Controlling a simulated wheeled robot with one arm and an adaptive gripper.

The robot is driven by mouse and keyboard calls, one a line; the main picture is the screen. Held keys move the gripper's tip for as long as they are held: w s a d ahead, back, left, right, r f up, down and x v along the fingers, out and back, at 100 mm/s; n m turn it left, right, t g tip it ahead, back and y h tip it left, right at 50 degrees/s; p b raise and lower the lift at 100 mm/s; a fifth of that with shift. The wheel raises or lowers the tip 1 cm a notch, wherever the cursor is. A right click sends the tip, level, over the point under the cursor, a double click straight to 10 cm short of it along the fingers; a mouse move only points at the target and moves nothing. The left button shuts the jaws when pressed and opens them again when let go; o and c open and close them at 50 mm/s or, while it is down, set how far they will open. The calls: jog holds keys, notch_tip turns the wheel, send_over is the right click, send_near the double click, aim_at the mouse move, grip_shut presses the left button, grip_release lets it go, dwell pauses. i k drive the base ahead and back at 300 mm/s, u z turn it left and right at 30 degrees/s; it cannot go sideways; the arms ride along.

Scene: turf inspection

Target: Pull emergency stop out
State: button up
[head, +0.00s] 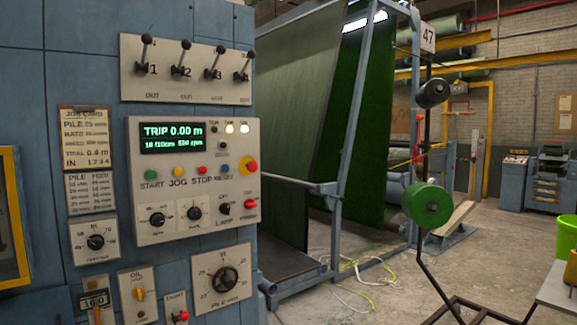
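The emergency stop (248,165) is a round red button on a yellow surround, at the right edge of the light control panel (150,235) in the head view. Whether it is pressed in or out cannot be told at this size. My gripper is not in view, and nothing covers the button.
Several black-knobbed levers (182,60) stand above the panel. A display (171,137), small coloured buttons and dials surround the stop; a larger dial (224,280) is below. A metal stand with a green spool (427,205) stands at right. Cables (365,280) lie on the floor.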

aim_at(251, 167)
jog(key=z, duration=0.1)
jog(key=i, duration=0.75)
jog(key=u, duration=0.7)
jog(key=i, duration=0.6)
jog(key=u, duration=0.65)
